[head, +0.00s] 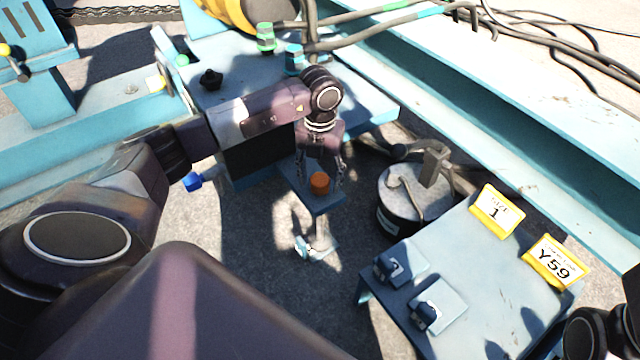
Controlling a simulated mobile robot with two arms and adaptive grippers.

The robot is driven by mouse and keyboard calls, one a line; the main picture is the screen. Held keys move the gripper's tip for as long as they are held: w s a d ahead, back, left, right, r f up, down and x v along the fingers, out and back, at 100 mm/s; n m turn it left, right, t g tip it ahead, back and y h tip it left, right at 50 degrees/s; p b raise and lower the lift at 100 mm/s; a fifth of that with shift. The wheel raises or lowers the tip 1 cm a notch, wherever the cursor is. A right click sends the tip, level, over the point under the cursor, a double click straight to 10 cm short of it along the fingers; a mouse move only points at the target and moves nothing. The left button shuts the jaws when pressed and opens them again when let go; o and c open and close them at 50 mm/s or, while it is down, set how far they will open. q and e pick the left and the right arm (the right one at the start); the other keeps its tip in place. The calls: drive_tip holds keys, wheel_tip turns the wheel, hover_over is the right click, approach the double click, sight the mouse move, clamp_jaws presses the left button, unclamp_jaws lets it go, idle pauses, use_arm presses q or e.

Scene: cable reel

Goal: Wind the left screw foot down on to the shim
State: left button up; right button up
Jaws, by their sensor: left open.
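The left screw foot has an orange knob (319,184) above a blue bracket (322,204). Its pale screw rod (322,232) comes down below the bracket. A small light-blue piece (312,250), perhaps the foot pad or the shim, shows at its lower end near the ground. I cannot tell the pad from the shim, or whether they touch. My left gripper (321,180) points down over the knob, its open fingers on either side of it. Whether the fingers touch the knob is not clear. My right gripper is not in view; part of my right arm shows at the lower right edge.
A grey drum (412,200) with a bent handle stands right of the bracket. A blue table (480,270) with two small blocks and yellow signs (556,262) is at lower right. A long blue beam (500,130) runs behind. A blue knob (192,181) sticks out at left.

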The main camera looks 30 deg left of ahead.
use_arm(q)
drive_tip(key=shift+f, duration=0.3)
drive_tip(key=shift+c, duration=0.7)
drive_tip(key=c, duration=1)
